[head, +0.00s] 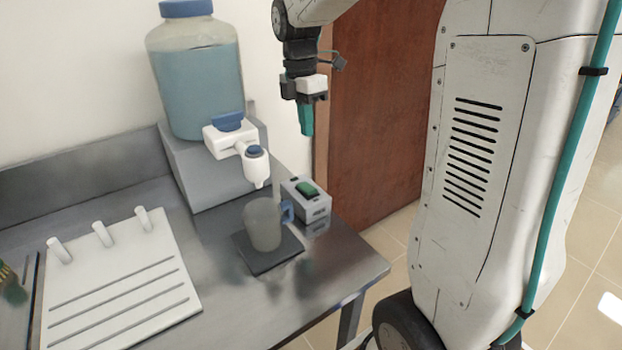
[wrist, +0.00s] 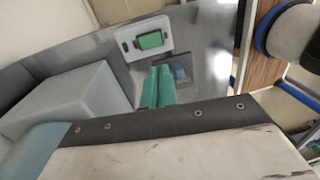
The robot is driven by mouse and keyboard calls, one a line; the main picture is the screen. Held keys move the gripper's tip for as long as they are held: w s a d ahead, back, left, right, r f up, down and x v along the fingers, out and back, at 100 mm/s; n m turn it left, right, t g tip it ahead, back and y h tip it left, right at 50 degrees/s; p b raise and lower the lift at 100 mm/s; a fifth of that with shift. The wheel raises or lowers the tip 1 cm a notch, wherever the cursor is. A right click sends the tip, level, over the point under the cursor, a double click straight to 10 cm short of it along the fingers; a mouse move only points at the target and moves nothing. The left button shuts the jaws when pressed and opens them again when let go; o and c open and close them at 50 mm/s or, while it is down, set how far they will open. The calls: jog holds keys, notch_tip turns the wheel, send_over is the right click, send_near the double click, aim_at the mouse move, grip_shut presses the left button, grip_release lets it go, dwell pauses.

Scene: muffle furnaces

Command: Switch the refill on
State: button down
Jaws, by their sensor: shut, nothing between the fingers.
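A small grey switch box (head: 308,203) with a green rocker button (head: 306,188) on top stands on the steel bench, right of the mug. In the wrist view the switch box (wrist: 128,45) lies just beyond my fingertips, with its green button (wrist: 151,41) facing up. My gripper (head: 306,132) has teal fingers, shut and empty, pointing down above the switch box and apart from it. It also shows in the wrist view (wrist: 160,72). A large bottle of blue liquid (head: 198,85) stands on a grey block, with a white tap (head: 257,168) at its front. A translucent mug (head: 263,224) with a blue handle stands below the tap.
The mug stands on a dark square mat (head: 262,256). A white pegged board (head: 115,285) lies at the left of the bench (head: 345,255). A brown wooden door (head: 375,130) is behind my gripper. The bench's right edge is close to the switch box.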

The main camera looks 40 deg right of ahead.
aim_at(312, 190)
jog(key=shift+w, duration=0.1)
jog(key=f, duration=0.4)
jog(key=s+f, duration=0.1)
jog(key=f, duration=0.4)
jog(key=s+f, duration=0.1)
jog(key=f, duration=0.4)
